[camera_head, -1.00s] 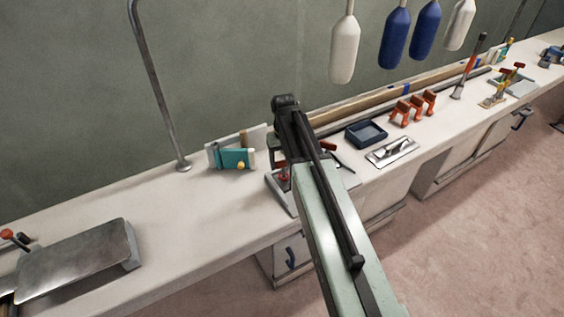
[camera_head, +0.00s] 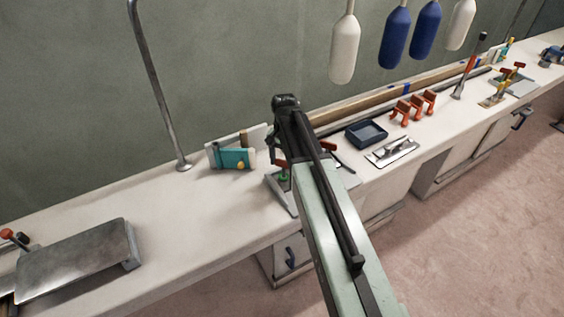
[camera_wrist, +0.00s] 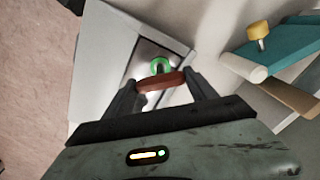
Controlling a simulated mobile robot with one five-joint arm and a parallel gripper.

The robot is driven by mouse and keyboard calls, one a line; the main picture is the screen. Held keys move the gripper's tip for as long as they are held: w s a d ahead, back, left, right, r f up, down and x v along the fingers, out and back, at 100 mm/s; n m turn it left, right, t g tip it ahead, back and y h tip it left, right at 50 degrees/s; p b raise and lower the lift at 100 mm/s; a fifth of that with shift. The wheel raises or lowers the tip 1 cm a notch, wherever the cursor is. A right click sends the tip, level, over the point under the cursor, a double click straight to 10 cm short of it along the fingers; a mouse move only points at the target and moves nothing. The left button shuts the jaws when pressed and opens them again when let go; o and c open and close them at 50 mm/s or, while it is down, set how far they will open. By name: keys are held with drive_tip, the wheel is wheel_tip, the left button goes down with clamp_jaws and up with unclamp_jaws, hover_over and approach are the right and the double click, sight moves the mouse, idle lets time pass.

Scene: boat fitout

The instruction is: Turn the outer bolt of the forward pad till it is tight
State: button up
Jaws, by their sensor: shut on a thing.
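In the wrist view my gripper (camera_wrist: 160,82) is shut on a red-brown cross handle (camera_wrist: 154,79), which lies between its two fingers. A green ring (camera_wrist: 161,63) shows just beyond the handle, on the bolt. Under them is a grey metal pad (camera_wrist: 117,53) with a brighter plate. In the head view the pad (camera_head: 283,195) sits near the bench's front edge, partly behind my arm. A small green part (camera_head: 284,175) shows there beside my arm. The bolt's shank and thread are hidden, and which bolt this is cannot be told for sure.
A teal block (camera_head: 232,158) with a yellow knob stands just left of the pad. A blue tray (camera_head: 366,134), a metal plate with a handle (camera_head: 392,151) and orange brackets (camera_head: 412,106) lie to the right. A metal post (camera_head: 158,90) rises at the left.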

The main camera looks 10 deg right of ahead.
drive_tip(key=shift+m, duration=0.3)
idle(0.4)
drive_tip(key=o, duration=1.4)
drive_tip(key=shift+r, duration=0.1)
drive_tip(key=shift+c, duration=0.2)
wheel_tip(320, 180, up, 8)
drive_tip(key=p, duration=0.8)
drive_tip(key=shift+d, duration=0.1)
